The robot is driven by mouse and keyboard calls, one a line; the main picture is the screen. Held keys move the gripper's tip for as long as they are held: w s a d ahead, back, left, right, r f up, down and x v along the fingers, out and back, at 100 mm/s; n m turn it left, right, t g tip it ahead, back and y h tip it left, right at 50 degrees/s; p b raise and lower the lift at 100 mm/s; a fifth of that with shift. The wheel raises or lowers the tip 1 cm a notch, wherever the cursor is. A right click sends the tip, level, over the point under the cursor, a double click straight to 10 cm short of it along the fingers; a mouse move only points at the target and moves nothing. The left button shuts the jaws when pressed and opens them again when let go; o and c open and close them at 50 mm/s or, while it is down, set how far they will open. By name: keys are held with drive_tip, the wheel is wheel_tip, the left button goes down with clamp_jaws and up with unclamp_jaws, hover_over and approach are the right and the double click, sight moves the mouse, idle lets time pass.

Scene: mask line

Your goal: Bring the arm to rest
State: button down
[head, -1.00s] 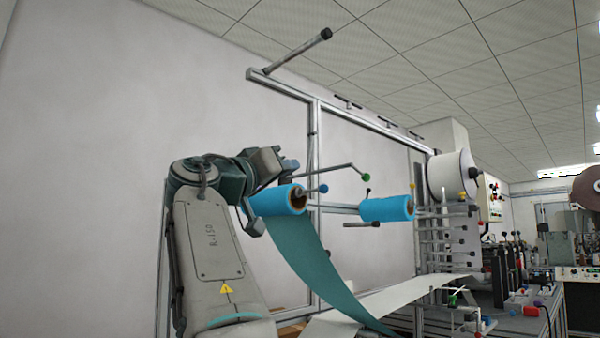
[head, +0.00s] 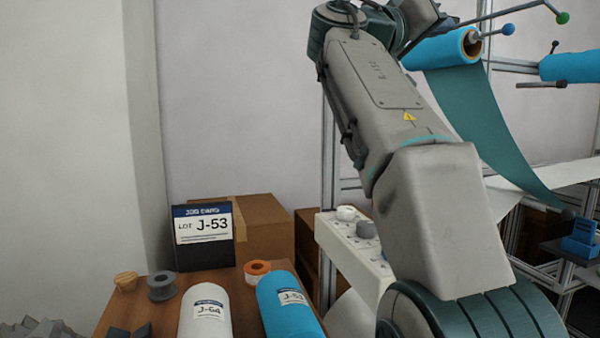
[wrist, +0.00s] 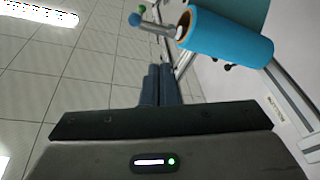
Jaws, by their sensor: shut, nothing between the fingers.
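My arm rises from the lower right of the head view, bends at its elbow near the top edge and reaches off toward the right. My gripper (wrist: 159,84) shows in the wrist view with its two dark fingers side by side, shut and empty. A blue roll (wrist: 228,35) on its spindle is beyond the fingers to the upper right, apart from them. In the head view the same blue roll (head: 440,50) sits right of my arm's upper end, with teal web (head: 490,125) running down from it. The head view's top edge cuts off part of my arm.
A wooden table (head: 140,305) at lower left holds a white roll (head: 206,312) marked J-64, a blue roll (head: 290,306) marked J-53, and a sign (head: 203,238) reading LOT J-53. Cardboard boxes (head: 262,228) stand behind. A second blue roll (head: 570,66) hangs at right.

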drive_tip(key=w+d+f+n+y+p, duration=0.3)
drive_tip(key=w+f+n+y+p, duration=0.1)
drive_tip(key=f+y+p, duration=0.15)
drive_tip(key=s+a+f+n+g+y+p, duration=0.1)
drive_tip(key=s+f+n+y+p, duration=0.15)
drive_tip(key=f, duration=0.35)
drive_tip(key=s+a+f+n+y+p, duration=0.1)
drive_tip(key=f+y+p, duration=0.25)
drive_tip(key=f, duration=0.25)
drive_tip(key=s+a+f+g+y+p, duration=0.2)
drive_tip(key=s+a+f+p, duration=0.3)
drive_tip(key=s+f, duration=0.4)
drive_tip(key=s+a+f+g+y+p, duration=0.3)
drive_tip(key=s+a+f+y+p, duration=0.2)
drive_tip(key=s+f, duration=0.5)
drive_tip(key=shift+s+p, duration=0.85)
drive_tip(key=shift+s, duration=0.3)
